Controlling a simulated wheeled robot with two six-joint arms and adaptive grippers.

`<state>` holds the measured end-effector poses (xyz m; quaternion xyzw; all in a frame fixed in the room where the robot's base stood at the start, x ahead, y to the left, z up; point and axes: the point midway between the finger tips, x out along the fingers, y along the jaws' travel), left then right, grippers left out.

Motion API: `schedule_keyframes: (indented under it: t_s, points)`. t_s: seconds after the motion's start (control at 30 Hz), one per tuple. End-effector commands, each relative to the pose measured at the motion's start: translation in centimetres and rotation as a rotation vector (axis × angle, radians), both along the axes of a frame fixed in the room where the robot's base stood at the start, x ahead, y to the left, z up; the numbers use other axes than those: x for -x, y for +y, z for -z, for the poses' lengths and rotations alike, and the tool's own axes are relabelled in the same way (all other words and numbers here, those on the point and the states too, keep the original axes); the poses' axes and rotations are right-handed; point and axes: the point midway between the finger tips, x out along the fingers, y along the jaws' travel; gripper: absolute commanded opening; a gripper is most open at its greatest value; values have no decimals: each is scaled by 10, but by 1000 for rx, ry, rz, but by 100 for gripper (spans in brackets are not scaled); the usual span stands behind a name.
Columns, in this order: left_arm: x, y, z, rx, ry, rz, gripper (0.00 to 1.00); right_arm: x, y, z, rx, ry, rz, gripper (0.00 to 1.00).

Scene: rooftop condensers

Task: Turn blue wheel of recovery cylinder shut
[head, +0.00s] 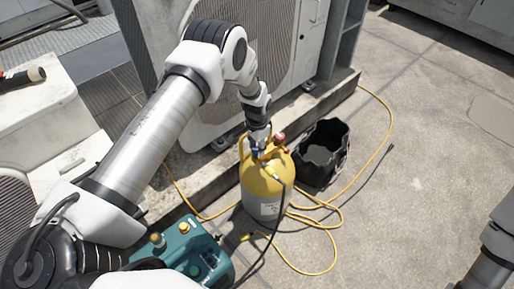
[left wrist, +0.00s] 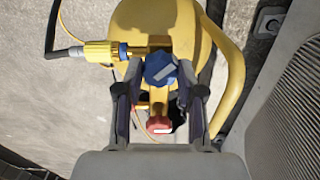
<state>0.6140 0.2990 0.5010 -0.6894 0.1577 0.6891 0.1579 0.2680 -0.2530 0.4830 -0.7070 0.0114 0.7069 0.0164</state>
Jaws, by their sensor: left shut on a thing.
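The recovery cylinder (head: 262,187) is yellow on top and grey-white below, standing upright on the concrete. Its blue wheel (left wrist: 160,68) shows on the valve in the left wrist view, with a red wheel (left wrist: 159,124) across from it. The red wheel also shows in the head view (head: 280,137). My left gripper (head: 259,149) reaches down to the cylinder's top from above. Its fingers are shut on the blue wheel, one on each side, in the left wrist view (left wrist: 160,80). The gripper hides most of the blue wheel in the head view. My right gripper is out of view.
A black open bag (head: 323,153) stands right behind the cylinder. A teal pump (head: 190,250) sits at front left. Yellow hose (head: 325,225) and a black hose (head: 268,245) lie around the cylinder. A condenser unit (head: 215,110) stands behind on a curb. Concrete at right is clear.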

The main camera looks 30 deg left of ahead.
Motion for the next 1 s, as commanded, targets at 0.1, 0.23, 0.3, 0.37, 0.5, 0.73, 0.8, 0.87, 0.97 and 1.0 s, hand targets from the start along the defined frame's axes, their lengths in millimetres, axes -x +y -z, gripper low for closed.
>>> schedule_keyframes:
  t_s: [0.1,0.23,0.3,0.37,0.5,0.73,0.8,0.87,0.97,1.0]
  points:
    - [0,0,1,0,1,108,3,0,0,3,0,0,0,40]
    - [0,0,1,0,1,231,3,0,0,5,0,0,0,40]
    - [0,0,1,0,1,297,3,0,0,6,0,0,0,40]
    - [0,0,1,0,1,353,3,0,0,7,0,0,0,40]
    - [0,0,1,-1,1,476,3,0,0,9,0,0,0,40]
    - [0,0,1,0,1,637,3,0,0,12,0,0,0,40]
    - [0,0,1,0,1,673,3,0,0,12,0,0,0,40]
    - [0,0,1,0,1,698,3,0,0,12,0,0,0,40]
    - [0,0,1,0,1,729,3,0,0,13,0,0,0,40]
    - [0,0,1,0,1,738,3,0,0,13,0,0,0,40]
